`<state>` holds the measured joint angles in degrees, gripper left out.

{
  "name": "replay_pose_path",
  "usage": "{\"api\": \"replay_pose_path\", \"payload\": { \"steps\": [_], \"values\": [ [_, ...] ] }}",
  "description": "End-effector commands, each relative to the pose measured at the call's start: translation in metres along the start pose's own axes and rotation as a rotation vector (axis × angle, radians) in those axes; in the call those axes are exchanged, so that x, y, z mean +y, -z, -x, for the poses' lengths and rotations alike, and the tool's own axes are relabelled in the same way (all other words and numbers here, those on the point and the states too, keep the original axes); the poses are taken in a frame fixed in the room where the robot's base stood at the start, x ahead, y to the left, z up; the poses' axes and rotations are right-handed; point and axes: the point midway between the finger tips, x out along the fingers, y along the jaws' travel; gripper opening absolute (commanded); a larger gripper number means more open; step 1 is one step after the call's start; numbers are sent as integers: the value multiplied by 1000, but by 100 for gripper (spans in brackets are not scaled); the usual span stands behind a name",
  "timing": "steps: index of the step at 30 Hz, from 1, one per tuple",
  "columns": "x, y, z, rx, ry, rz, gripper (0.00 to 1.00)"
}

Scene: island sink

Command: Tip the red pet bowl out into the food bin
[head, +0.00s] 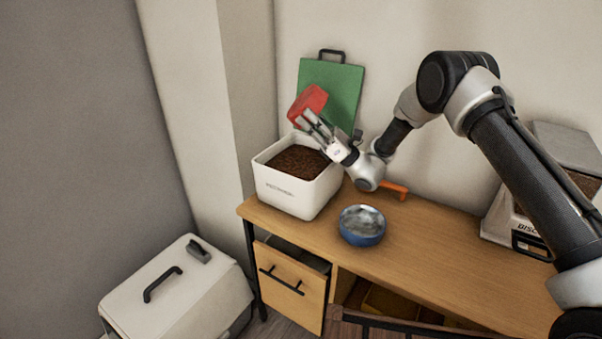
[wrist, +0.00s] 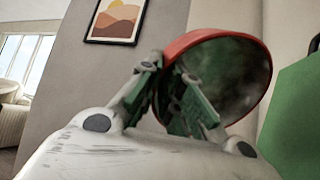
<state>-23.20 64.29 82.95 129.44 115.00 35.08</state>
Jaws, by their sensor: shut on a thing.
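The red pet bowl (head: 308,102) is held tilted on its side above the food bin. My gripper (head: 312,122) is shut on the bowl's rim. In the wrist view the bowl (wrist: 262,62) shows its red rim and a dark, shiny inside, with the fingers of my gripper (wrist: 180,100) on its left edge. The white food bin (head: 290,192) stands open at the left end of the wooden counter and is filled with brown kibble (head: 297,162).
A blue bowl (head: 362,238) with greyish contents stands on the counter (head: 420,250) right of the bin. A green board (head: 338,85) leans on the wall behind. An orange object (head: 394,188) lies farther back. A biscuit container (head: 520,232) stands at right. A drawer (head: 290,285) is open below.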

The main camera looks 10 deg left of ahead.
Motion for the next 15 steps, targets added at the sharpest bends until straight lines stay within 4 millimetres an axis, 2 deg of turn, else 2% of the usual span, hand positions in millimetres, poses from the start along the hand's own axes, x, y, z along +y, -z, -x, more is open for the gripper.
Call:
{"api": "replay_pose_path", "payload": {
  "steps": [2, 5, 6, 15],
  "values": [
    [0, 1, 0, 39, -4, 6, 0],
    [2, 22, 1, 283, -27, 34, 0],
    [3, 35, 6, 349, -31, 35, 0],
    [3, 50, 14, 425, -36, 43, 0]
  ]
}}
